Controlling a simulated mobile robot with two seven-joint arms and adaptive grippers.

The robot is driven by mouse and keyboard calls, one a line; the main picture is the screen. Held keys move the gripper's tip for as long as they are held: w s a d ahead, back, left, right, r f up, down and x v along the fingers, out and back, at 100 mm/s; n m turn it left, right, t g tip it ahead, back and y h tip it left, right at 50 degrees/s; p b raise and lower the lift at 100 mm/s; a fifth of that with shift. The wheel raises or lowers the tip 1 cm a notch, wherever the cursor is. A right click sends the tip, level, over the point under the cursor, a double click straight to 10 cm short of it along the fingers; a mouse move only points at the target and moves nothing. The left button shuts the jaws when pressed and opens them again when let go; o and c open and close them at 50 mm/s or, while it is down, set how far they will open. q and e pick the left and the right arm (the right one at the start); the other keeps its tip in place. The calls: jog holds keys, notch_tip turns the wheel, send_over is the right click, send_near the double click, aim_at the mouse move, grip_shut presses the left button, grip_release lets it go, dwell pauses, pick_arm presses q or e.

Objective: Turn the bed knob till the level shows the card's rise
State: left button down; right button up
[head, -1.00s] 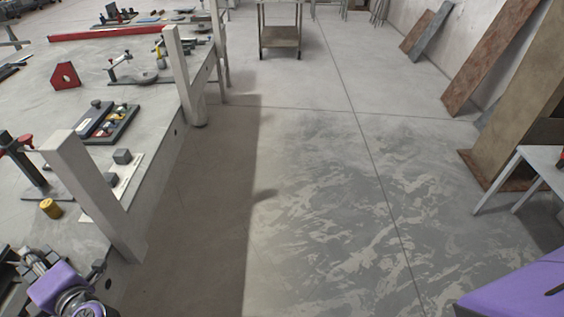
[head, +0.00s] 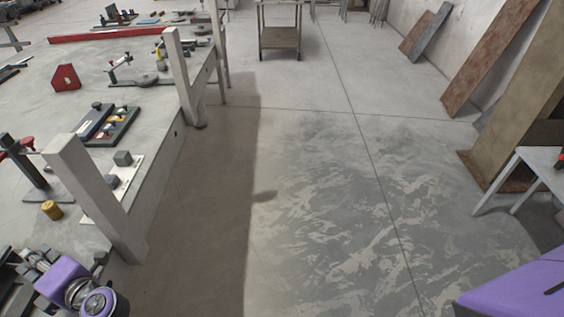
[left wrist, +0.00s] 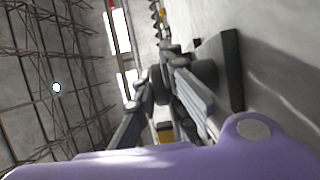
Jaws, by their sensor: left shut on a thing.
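My left gripper (head: 28,268) is at the lower left corner of the head view, over the near end of the table, partly cut off by the frame. In the left wrist view its fingers (left wrist: 168,88) close on a dark round knob (left wrist: 200,74), which the fingers partly hide. A dark flat plate (left wrist: 232,70) stands right behind the knob. I cannot make out the level or the card's writing in either view. My right gripper is not in view.
The grey table (head: 85,265) carries a yellow cylinder (head: 52,210), a dark stand with a red handle (head: 26,160), a white plate with dark blocks (head: 128,185) and a tray of parts (head: 108,125). A pale post (head: 95,205) rises at the table's edge.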

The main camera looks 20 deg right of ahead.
pick_arm(q)
jog(key=shift+r, duration=0.15)
jog(key=c, duration=2.1)
grip_release()
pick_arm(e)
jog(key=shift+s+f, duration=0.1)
pick_arm(q)
jog(key=shift+s+d, duration=0.1)
jog(key=shift+s, duration=0.05)
jog(key=v, duration=1.1)
jog(key=shift+s+d, duration=0.2)
jog(key=shift+s, duration=0.05)
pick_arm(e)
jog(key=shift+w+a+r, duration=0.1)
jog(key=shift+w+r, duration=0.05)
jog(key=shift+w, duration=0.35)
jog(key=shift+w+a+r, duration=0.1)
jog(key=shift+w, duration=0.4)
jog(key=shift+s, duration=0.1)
